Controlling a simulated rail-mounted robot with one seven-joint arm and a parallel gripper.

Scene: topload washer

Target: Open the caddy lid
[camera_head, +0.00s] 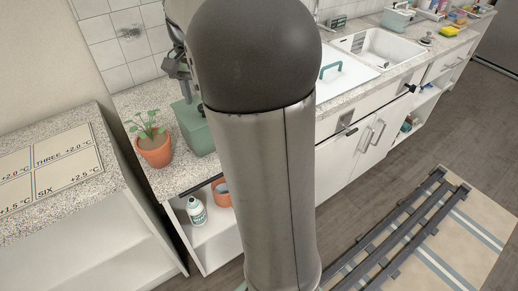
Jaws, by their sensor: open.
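A green box (194,127) stands on the speckled counter behind my arm. It may be the caddy, but its right side and most of its top are hidden, so I cannot tell how its lid sits. A smaller grey-green box with a handle (398,19) stands at the back beyond the sink. My gripper (178,68) is open, near the tiled wall, above and left of the green box in the picture. It is small and partly hidden by my arm, and I see nothing held in it.
A potted plant (154,148) stands just left of the green box. A white bottle (196,211) and an orange pot (221,192) sit on the shelf below. My arm blocks the middle.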

